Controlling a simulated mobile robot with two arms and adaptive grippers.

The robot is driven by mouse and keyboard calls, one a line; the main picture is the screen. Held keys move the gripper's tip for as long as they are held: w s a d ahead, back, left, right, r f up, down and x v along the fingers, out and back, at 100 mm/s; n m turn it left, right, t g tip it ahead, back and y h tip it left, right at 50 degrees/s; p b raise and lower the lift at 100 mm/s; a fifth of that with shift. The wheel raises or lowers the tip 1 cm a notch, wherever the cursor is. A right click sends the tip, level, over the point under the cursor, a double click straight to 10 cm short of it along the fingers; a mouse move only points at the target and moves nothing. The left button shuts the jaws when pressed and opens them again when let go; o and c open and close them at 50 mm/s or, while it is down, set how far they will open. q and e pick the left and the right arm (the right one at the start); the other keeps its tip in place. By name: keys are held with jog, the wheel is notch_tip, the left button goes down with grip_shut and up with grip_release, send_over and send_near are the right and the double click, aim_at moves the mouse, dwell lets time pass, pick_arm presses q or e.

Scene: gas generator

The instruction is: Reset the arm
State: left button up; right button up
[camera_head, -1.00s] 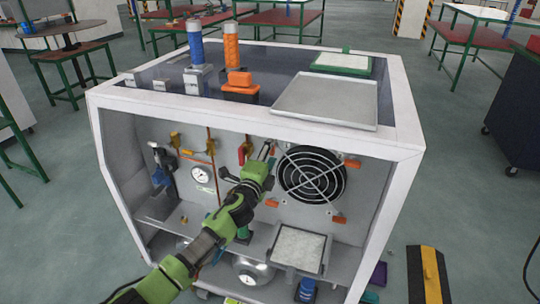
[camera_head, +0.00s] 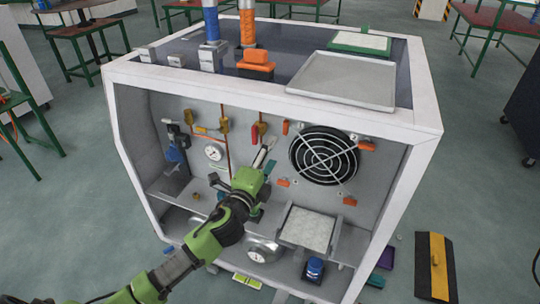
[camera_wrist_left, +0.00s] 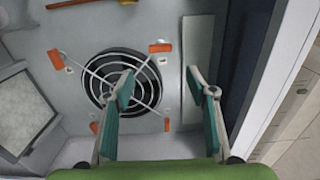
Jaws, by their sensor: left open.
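My left arm comes in from the lower left in the head view. My left gripper (camera_head: 266,150) is in front of the cabinet's back panel, just left of the round black fan (camera_head: 323,155). In the left wrist view its two fingers (camera_wrist_left: 162,88) are spread apart with nothing between them. The fan (camera_wrist_left: 120,82) shows behind and to the left of the fingers there. My right gripper is in neither view.
Inside are a pressure gauge (camera_head: 213,153), pipes with yellow valves (camera_head: 224,124) and a lower tray (camera_head: 308,230). A metal tray (camera_head: 343,80) lies on top.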

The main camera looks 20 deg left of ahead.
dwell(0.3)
pick_arm(q)
jog(key=s+a+f+n+g+y, duration=0.1)
jog(key=s+a+f+n+g, duration=0.1)
jog(key=f, duration=0.8)
jog(key=s+a+f+n+g, duration=0.1)
jog(key=f+n+g, duration=0.1)
jog(key=f, duration=0.9)
jog(key=s+a+f+n+g, duration=0.1)
jog(key=s+f+n+g, duration=0.15)
jog(key=s+f, duration=0.65)
jog(key=s+a+f+n+g, duration=0.1)
jog(key=s+f+n+g, duration=0.3)
jog(key=f, duration=0.8)
jog(key=s+d+f+n+g, duration=0.1)
jog(key=s+f, duration=0.5)
jog(key=s, duration=0.7)
jog(key=s+d+f+n+g, duration=0.1)
jog(key=s+f, duration=0.6)
jog(key=s, duration=0.7)
jog(key=s+d+f+n+g, duration=0.1)
jog(key=s+f+n+g, duration=0.2)
jog(key=s+f, duration=0.4)
jog(key=s+g, duration=0.1)
jog(key=s, duration=0.6)
jog(key=shift+d+n, duration=0.35)
jog(key=shift+d, duration=0.05)
jog(key=shift+w+g, duration=0.1)
jog(key=shift+g, duration=0.15)
